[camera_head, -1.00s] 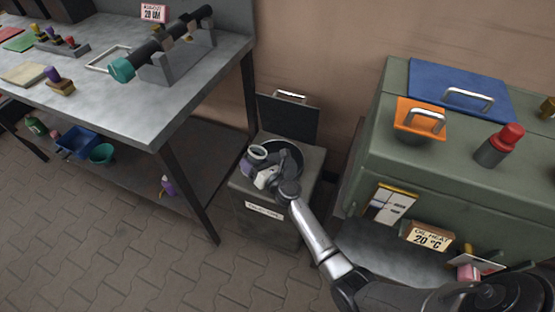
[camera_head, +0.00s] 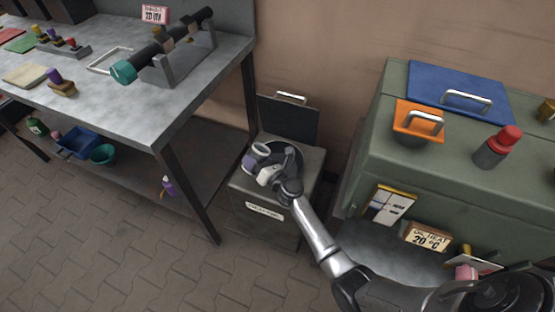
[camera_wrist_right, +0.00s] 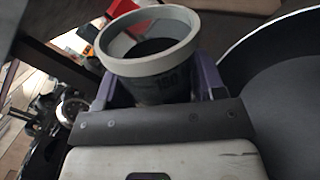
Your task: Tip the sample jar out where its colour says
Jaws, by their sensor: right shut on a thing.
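My right gripper (camera_head: 257,164) is shut on the sample jar (camera_head: 261,149), a grey jar with a pale rim. In the right wrist view the jar (camera_wrist_right: 158,88) sits between the two purple-grey fingers, its open mouth facing up and toward the camera. The jar is at the left side of the round dark opening of a grey bin (camera_head: 245,192), whose label is too blurred to read. The bin's lid (camera_head: 287,121) stands open behind. My left gripper is not in view.
A metal bench (camera_head: 120,110) stands left, with a dark tube on a grey stand. At right a green cabinet (camera_head: 480,185) carries a blue lid (camera_head: 425,80), an orange lid (camera_head: 410,112) and a red-topped bottle (camera_head: 497,147). Paved floor shows in front.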

